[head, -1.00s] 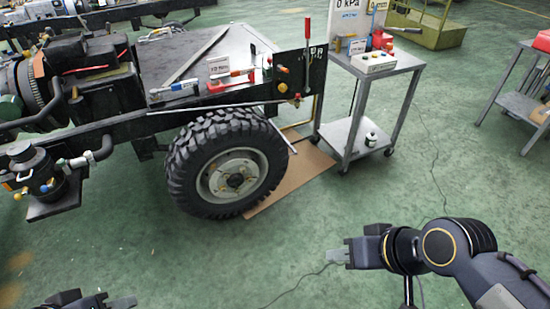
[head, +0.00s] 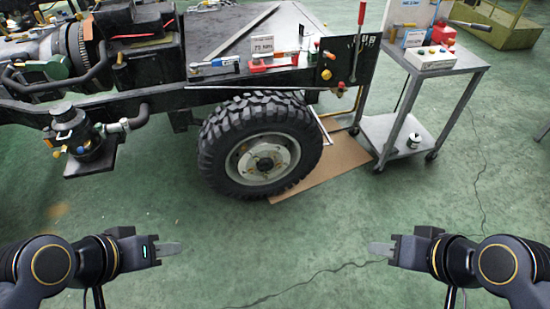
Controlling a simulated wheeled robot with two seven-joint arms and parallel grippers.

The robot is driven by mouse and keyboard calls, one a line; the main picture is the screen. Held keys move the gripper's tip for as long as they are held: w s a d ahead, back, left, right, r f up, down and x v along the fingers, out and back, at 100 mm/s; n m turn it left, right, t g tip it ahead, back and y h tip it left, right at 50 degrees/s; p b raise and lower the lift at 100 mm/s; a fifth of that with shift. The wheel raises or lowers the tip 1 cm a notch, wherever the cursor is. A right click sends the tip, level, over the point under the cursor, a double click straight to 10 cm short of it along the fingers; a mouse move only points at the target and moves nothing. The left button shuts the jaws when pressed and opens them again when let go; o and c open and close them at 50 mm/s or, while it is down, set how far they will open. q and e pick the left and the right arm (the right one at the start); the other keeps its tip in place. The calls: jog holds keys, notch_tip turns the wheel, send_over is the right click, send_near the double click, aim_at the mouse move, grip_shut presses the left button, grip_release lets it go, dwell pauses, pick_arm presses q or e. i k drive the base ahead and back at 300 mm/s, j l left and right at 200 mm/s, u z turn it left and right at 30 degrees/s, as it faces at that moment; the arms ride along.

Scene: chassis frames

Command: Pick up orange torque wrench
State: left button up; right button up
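I cannot clearly pick out an orange torque wrench at this size. A blue-handled wrench (head: 215,66) lies on the near edge of the dark chassis frame. A red-handled tool (head: 271,64) lies to its right, beside a small 75 Nm label card (head: 262,46). A small orange item (head: 391,35) shows at the left end of the cart's top, partly hidden. My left gripper (head: 168,249) and my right gripper (head: 380,248) are low in front, over the floor, away from all tools. Both are seen side-on, so their opening does not show.
A grey metal cart (head: 465,62) with a control box (head: 431,58) stands at the right. Brown cardboard (head: 338,163) lies on the floor. The green floor in front is clear.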

aim_at(256, 57)
jog(key=u, duration=0.6)
jog(key=i+l+u, duration=0.5)
jog(key=l+u, duration=0.2)
jog(key=i+l+u, duration=0.2)
jog(key=l+u, duration=0.15)
jog(key=i+l, duration=0.15)
jog(key=l, duration=0.3)
jog(key=i+l, duration=0.1)
jog(key=l, duration=0.35)
jog(key=i+l+u, duration=0.1)
jog(key=l, duration=0.3)
jog(key=i+l, duration=0.15)
jog(key=l, duration=0.3)
jog(key=i+l+u, duration=0.1)
jog(key=l, duration=0.35)
